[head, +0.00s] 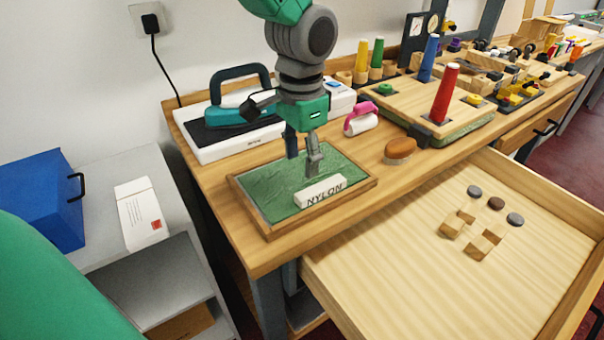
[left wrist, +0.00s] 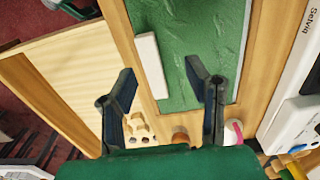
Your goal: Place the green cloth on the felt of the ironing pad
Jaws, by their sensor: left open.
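The green cloth (head: 275,182) lies spread and slightly wrinkled inside the wooden frame of the ironing pad (head: 340,203). It covers nearly all of the felt; a thin grey strip shows along the left edge. The cloth also shows in the left wrist view (left wrist: 185,30). A white block marked NYLON (head: 320,192) lies at the pad's front edge. My left gripper (head: 303,163) is over the cloth, pointing down, behind the block. In the left wrist view (left wrist: 161,75) its fingers are apart with nothing held between them. My right gripper is out of view.
A teal iron (head: 235,114) rests on a white base behind the pad. A pink-handled roller (head: 361,120) and a brown brush (head: 400,148) stand to the right. A board with coloured cones (head: 446,92) is farther right. An open drawer (head: 420,285) juts out in front.

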